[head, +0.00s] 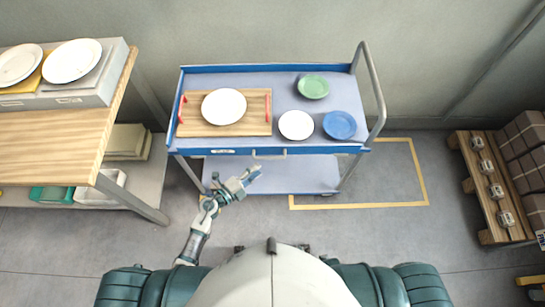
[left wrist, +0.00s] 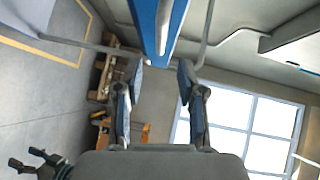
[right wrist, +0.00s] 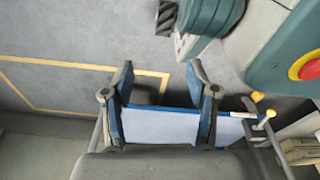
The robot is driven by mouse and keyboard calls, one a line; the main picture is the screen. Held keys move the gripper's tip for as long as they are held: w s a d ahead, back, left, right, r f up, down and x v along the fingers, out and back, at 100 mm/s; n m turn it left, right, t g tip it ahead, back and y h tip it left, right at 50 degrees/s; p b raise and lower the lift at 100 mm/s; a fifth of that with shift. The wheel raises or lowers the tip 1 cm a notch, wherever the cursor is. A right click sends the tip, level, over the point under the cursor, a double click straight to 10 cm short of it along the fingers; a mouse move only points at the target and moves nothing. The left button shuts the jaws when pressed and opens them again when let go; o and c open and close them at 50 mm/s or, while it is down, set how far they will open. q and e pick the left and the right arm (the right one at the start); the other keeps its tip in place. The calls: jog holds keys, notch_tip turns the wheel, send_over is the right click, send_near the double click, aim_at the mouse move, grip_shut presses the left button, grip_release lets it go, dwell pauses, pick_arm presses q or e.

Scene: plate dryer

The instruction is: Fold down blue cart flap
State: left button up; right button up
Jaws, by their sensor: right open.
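The blue cart (head: 290,68) stands against the wall in the head view. Its blue front edge strip (head: 225,152), with a small grey handle (head: 271,156), runs along the near side; I cannot tell if this strip is the flap. My left gripper (head: 253,175) is just in front of this edge, left of the cart's middle. In the left wrist view the left gripper (left wrist: 160,72) is open, with a blue strip (left wrist: 158,25) lined up with its gap; contact is unclear. My right gripper (right wrist: 158,78) is open, with a pale blue-edged cart surface (right wrist: 160,124) beyond it. The head view does not show it.
On the cart are a wooden tray (head: 190,120) with a white plate (head: 224,106), plus green (head: 313,87), white (head: 296,125) and blue (head: 340,125) plates. A workbench (head: 60,140) stands left, a loaded pallet (head: 470,185) right. The floor before the cart is clear.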

aim_at(270, 157)
pick_arm(q)
jog(key=x, duration=0.4)
jog(key=b+x, duration=0.1)
jog(key=x, duration=0.2)
jog(key=shift+w+f, duration=0.15)
jog(key=shift+w, duration=0.35)
jog(key=shift+w+d, duration=0.35)
jog(key=shift+d, duration=0.4)
jog(key=shift+a, duration=0.2)
grip_shut()
pick_arm(e)
jog(key=w+r, duration=0.2)
jog(key=shift+w+a, duration=0.3)
jog(key=shift+a, duration=0.1)
